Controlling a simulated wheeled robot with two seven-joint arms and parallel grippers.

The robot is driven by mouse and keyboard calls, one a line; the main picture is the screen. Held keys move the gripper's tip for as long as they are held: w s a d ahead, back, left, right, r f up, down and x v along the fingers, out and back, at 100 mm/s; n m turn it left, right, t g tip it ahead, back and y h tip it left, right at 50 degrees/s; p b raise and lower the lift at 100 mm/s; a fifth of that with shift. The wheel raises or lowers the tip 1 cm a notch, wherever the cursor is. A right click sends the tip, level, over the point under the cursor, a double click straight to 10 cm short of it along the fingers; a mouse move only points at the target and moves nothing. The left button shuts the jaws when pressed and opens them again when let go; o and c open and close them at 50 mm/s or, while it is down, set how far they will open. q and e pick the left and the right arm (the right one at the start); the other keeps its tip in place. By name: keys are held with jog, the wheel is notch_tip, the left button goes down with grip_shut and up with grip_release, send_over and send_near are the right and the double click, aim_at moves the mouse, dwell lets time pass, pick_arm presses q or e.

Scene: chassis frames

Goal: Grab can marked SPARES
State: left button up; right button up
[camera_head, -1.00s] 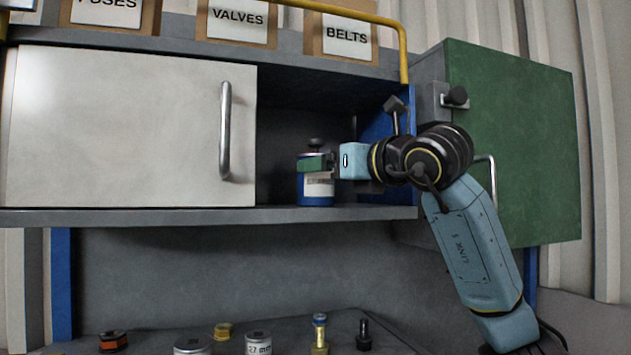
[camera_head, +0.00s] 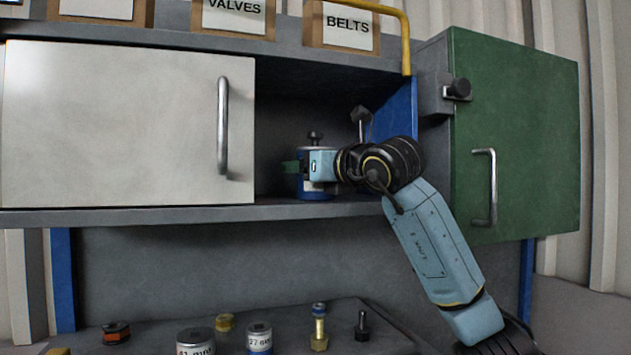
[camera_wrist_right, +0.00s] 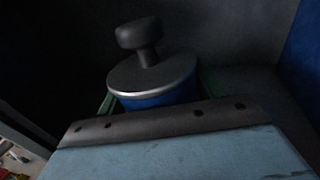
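A blue can (camera_head: 316,194) with a grey metal lid and a black knob stands upright in the open cabinet bay. Its pale label is mostly hidden behind my right gripper, and no word on it is readable. My right gripper (camera_head: 297,167) reaches in from the right with its fingers around the can; a green fingertip sticks out past the can's left side. In the right wrist view the can (camera_wrist_right: 155,90) stands between the green fingers, which look spread about as wide as the lid; firm contact is not visible. My left gripper is not in view.
A white sliding door (camera_head: 120,125) covers the left of the cabinet (camera_head: 300,209). A green door (camera_head: 525,140) stands open at right. Above are boxes marked VALVES (camera_head: 232,18) and BELTS (camera_head: 345,27). Below, a bench holds several small cans and bolts.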

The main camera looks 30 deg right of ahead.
grip_shut()
jog(key=shift+r, duration=0.1)
jog(key=shift+r, duration=0.1)
dwell(0.3)
